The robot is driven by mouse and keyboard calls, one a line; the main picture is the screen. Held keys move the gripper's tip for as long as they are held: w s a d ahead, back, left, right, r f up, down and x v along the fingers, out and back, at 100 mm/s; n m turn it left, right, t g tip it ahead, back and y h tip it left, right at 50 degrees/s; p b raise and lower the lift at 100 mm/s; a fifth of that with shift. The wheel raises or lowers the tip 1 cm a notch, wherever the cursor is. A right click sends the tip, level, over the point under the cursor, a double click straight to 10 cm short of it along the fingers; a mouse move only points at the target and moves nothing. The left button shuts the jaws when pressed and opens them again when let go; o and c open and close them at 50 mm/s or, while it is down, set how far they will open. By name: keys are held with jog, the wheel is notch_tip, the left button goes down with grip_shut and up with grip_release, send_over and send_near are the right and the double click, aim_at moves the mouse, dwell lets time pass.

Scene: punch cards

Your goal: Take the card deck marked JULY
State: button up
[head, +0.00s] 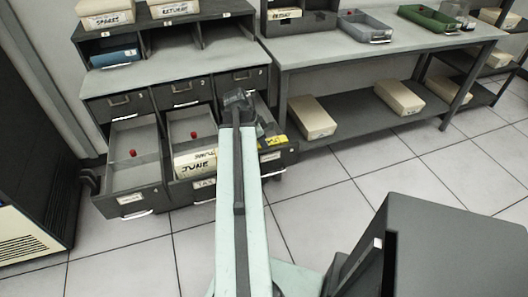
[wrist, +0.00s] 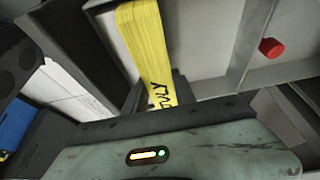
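A yellow card deck (wrist: 150,45) shows in the wrist view, its black handwriting partly hidden and ending in what looks like "LY". It lies in the right open drawer (head: 285,157), where a bit of yellow (head: 276,140) shows in the head view beside my arm. My gripper (head: 262,128) is down at that drawer. In the wrist view, dark finger parts of my gripper (wrist: 158,92) sit on both sides of the deck's near end. Whether they press on it cannot be told. My arm hides much of the drawer in the head view.
A middle drawer holds a cream deck marked JUNE (head: 195,165). The left drawer (head: 135,160) is open with a red knob inside. A bench (head: 330,50) with trays stands at the right, boxes on its lower shelf (head: 360,112). Tiled floor (head: 330,195) lies in front.

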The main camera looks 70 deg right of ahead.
grip_shut()
notch_tip(320, 180, up, 10)
jog(key=p, duration=1)
